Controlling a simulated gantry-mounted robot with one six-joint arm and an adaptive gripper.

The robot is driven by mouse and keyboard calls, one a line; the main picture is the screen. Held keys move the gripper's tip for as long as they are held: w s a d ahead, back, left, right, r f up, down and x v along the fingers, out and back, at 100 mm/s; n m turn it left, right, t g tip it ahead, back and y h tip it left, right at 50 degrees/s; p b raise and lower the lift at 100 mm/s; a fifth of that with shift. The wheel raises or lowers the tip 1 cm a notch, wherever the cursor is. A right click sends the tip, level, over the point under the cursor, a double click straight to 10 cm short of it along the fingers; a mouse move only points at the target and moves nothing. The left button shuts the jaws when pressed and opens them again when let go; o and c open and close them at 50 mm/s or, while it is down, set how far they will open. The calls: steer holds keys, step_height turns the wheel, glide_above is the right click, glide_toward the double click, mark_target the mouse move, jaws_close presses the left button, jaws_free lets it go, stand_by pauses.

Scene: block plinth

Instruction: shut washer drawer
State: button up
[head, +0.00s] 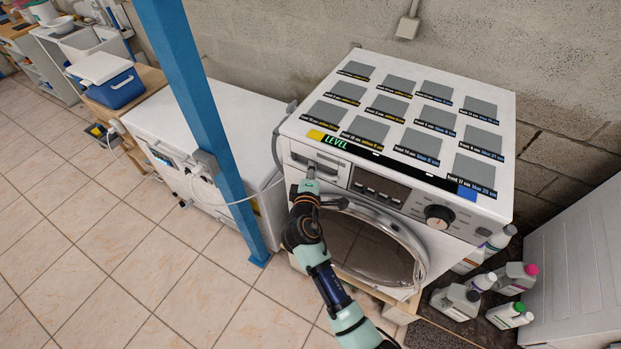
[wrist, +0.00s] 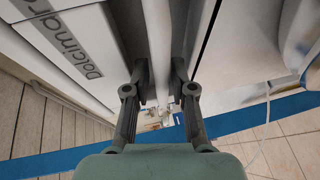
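The white washer (head: 450,195) stands against the wall, with its drawer (head: 328,168) at the upper left of its front. My gripper (head: 309,178) is at the drawer's left part, its tips close to the front. In the wrist view my gripper (wrist: 161,92) has its two dark fingers apart, with a narrow white strip (wrist: 158,45) showing between them. I cannot tell whether they touch it. How far the drawer stands out is hard to tell.
A blue post (head: 195,95) stands left of the washer, before a white chest appliance (head: 225,125). Several bottles (head: 455,300) stand on the floor at right. Tiled floor is open at left.

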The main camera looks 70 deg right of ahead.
steer(key=v, duration=1.1)
steer(key=shift+s+a, duration=0.1)
steer(key=w+a+r+m+t+y+p, duration=0.25)
steer(key=w+a+r+t, duration=0.2)
steer(key=w+a, duration=0.45)
steer(key=a+r+t+y+p, duration=0.1)
steer(key=a+r+y, duration=0.3)
steer(key=a, duration=0.6)
steer(key=w+a+r+n+t+y+p, duration=0.1)
steer(key=a+r+t+y, duration=0.1)
steer(key=a, duration=0.8)
steer(key=w+a+r+t+y, duration=0.1)
steer(key=a+r+y, duration=0.4)
steer(key=a, duration=0.6)
steer(key=shift+w+r+t+y+p, duration=0.2)
steer(key=shift+r+t+y+p, duration=0.2)
steer(key=shift+t+y, duration=0.5)
steer(key=shift+a+f, duration=0.1)
